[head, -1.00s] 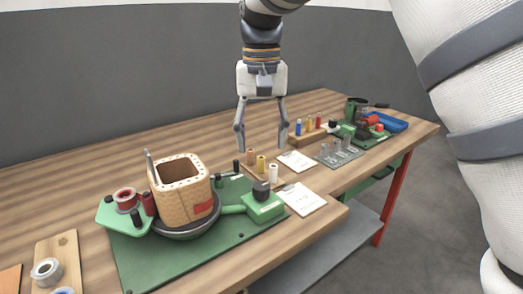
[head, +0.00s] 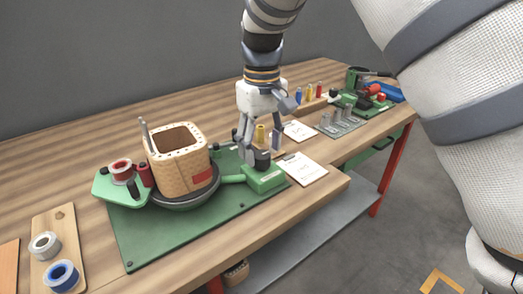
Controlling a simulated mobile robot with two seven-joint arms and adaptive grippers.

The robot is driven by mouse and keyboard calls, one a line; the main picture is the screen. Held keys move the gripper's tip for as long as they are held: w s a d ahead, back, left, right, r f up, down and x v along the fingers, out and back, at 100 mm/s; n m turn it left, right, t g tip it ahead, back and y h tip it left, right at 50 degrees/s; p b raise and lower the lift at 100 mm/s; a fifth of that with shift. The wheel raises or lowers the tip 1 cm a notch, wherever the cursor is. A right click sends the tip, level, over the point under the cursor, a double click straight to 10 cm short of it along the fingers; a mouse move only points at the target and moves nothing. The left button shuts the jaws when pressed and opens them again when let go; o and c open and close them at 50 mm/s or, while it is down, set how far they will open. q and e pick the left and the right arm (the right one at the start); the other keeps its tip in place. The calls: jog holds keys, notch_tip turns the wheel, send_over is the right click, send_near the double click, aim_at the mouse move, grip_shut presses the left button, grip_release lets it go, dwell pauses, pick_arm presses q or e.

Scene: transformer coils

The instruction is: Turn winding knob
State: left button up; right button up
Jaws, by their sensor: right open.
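The winding knob (head: 262,161) is a dark upright knob on a green box (head: 266,180) at the front right of the green winding base (head: 150,246). My right gripper (head: 261,153) points down from above with its fingers spread, one on each side of the knob's top as seen in the head view. I cannot tell whether the fingers touch it. A tan, square, open-topped coil form (head: 183,172) with a red label sits on a dark round turntable (head: 190,203) left of the knob. My left gripper is not in view.
Small spools (head: 260,134) stand just behind the gripper. White cards (head: 303,168) lie to the right of the green box. Tape rolls (head: 62,275) lie on a wooden board at the left. More green equipment (head: 352,101) stands at the far right end of the bench.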

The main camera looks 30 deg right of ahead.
jog(key=shift+f, duration=0.95)
